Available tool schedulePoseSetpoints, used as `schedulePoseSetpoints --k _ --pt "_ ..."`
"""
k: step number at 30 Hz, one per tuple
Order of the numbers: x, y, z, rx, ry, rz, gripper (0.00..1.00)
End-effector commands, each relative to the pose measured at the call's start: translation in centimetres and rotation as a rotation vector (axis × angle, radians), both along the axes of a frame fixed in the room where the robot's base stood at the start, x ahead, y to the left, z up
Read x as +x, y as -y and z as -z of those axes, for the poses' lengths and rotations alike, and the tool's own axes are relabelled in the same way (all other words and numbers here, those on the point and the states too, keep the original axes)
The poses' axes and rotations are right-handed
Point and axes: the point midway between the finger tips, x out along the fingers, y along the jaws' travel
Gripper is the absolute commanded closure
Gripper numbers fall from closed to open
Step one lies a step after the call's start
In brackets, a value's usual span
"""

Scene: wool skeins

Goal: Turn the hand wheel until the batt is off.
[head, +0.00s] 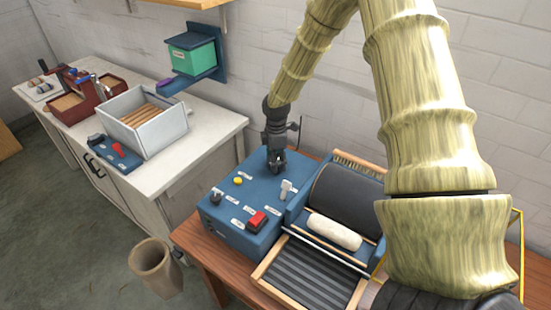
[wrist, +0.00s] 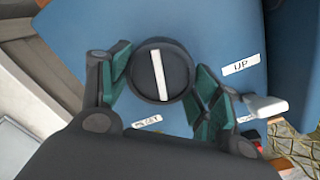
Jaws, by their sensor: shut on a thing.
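My gripper (head: 276,166) points down at the back of the blue control box (head: 228,212) in the head view. In the wrist view my gripper (wrist: 161,82) has its green-padded fingers shut on both sides of a round black hand wheel (wrist: 160,62). A white bar across the wheel's top stands nearly upright in the picture. In the head view the wheel is hidden by the fingers. The batt (head: 335,231), a cream-white roll, lies along the front of the dark drum (head: 346,198). I cannot tell whether it touches the drum.
A white lever (head: 286,187) stands right of my gripper; it also shows close to the right finger in the wrist view (wrist: 262,108). The box carries a yellow button (head: 238,181), a black knob (head: 215,197) and a red switch (head: 256,219). A ribbed tray (head: 262,270) lies in front.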

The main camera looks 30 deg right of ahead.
Motion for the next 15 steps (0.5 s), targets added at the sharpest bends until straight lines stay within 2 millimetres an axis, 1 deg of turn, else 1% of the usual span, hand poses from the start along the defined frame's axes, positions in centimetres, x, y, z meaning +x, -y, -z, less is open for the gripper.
schedulePoseSetpoints --k 1,15 --pt "0.29 0.18 -0.27 -0.002 0.007 -0.008 0.61" --pt "0.27 0.17 -0.22 -0.002 0.006 -0.028 0.61"
